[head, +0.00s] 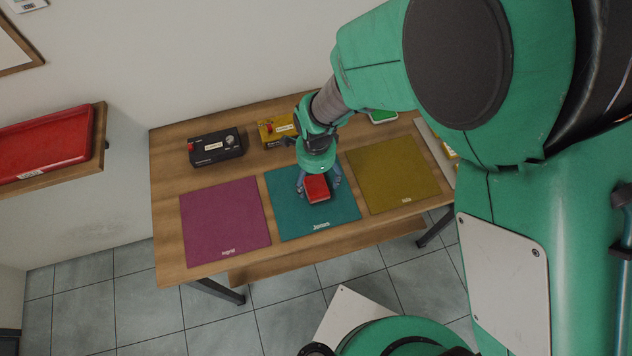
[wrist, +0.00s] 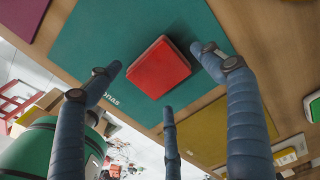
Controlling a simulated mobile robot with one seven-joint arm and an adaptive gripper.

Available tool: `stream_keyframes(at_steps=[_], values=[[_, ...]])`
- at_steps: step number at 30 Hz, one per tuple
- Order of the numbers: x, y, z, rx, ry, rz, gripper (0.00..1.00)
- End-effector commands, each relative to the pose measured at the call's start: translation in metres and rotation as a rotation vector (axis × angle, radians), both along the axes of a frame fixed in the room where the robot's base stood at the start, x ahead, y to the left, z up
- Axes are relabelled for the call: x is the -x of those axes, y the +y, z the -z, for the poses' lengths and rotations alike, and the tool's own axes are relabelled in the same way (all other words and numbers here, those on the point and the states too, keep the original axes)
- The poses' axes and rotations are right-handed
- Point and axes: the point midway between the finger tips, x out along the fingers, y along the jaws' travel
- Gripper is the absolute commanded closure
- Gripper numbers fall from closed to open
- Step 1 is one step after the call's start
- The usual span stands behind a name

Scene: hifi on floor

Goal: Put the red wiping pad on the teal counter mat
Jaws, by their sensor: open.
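The red wiping pad (head: 317,188) lies on the teal counter mat (head: 285,222), near its middle. In the wrist view the pad (wrist: 158,68) sits against the teal mat (wrist: 100,45), with teal showing around it. My gripper (head: 319,184) is over the pad, pointing down, with its blue fingers spread. In the wrist view the fingertips of my gripper (wrist: 160,78) stand around the pad with gaps between them and it. The gripper hides part of the teal mat's far side in the head view.
A magenta mat (head: 224,225) lies left of the teal mat and an olive mat (head: 393,176) right. A black box (head: 215,147) and a yellow box (head: 276,131) stand behind on the wooden table (head: 172,166). A red tray (head: 47,145) rests on a wall shelf.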

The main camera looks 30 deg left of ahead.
Motion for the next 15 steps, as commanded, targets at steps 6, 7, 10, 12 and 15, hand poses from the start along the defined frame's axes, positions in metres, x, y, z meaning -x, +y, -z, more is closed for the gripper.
stream_keyframes(at_steps=[6, 7, 10, 12, 15], values=[[-0.001, 0.001, -0.039, -0.003, -0.003, 0.0, 0.19], [0.0, 0.0, -0.044, -0.002, -0.002, 0.0, 0.19], [0.0, 0.0, -0.059, -0.001, -0.001, 0.0, 0.19], [0.0, 0.0, -0.068, -0.001, -0.001, 0.0, 0.19], [0.0, 0.0, -0.078, 0.0, 0.0, 0.0, 0.19]])
